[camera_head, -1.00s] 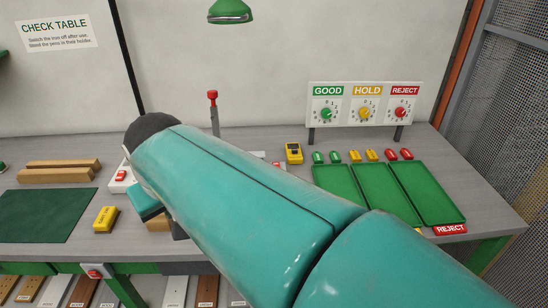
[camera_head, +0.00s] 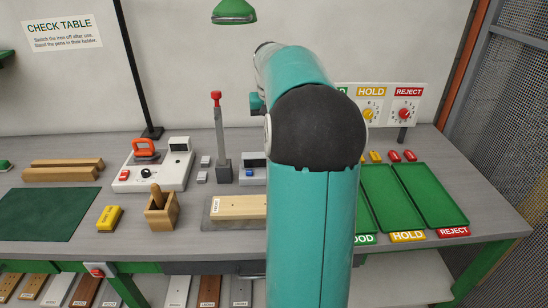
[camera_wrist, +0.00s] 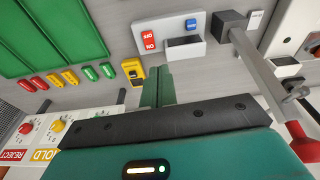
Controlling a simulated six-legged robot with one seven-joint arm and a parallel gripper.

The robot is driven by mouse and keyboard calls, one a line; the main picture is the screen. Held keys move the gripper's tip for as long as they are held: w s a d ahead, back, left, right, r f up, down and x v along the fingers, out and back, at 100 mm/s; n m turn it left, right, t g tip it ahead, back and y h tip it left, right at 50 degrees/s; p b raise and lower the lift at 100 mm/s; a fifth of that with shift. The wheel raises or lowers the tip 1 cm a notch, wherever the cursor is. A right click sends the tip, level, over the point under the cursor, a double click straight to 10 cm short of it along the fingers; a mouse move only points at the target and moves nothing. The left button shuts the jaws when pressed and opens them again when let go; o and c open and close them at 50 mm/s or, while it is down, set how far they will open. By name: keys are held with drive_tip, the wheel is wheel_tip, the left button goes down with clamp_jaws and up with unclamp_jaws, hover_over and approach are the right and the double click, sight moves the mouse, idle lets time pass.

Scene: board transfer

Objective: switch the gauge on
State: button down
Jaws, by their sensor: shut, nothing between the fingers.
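A small grey box with a display and a blue button, which looks like the gauge (camera_head: 253,167), stands on the table beside an upright post (camera_head: 218,130) with a red knob. My arm hides its right part in the head view. My gripper (camera_wrist: 158,69) is shut and empty, short of the box. A yellow device with a dark screen (camera_wrist: 133,71) is just left of my fingers. My fingers are not clearly visible in the head view.
The post and its red knob (camera_wrist: 298,137) stand on the right in the wrist view. The iron station (camera_head: 155,170), a pen holder (camera_head: 161,212) and a wooden board (camera_head: 236,207) are left of my arm. Green trays (camera_head: 428,195) and dials (camera_head: 406,114) are right.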

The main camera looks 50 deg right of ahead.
drive_tip(key=d, duration=0.2)
drive_tip(key=s+d+f, duration=0.1)
drive_tip(key=shift+s+d+m, duration=0.1)
drive_tip(key=shift+d+m, duration=0.1)
drive_tip(key=shift+m, duration=0.1)
drive_tip(key=shift+f, duration=0.1)
drive_tip(key=f, duration=0.4)
drive_tip(key=w+d+f, duration=0.1)
drive_tip(key=f, duration=0.8)
drive_tip(key=shift+w+d+f, duration=0.2)
drive_tip(key=shift+d+f, duration=0.1)
drive_tip(key=shift+f, duration=0.05)
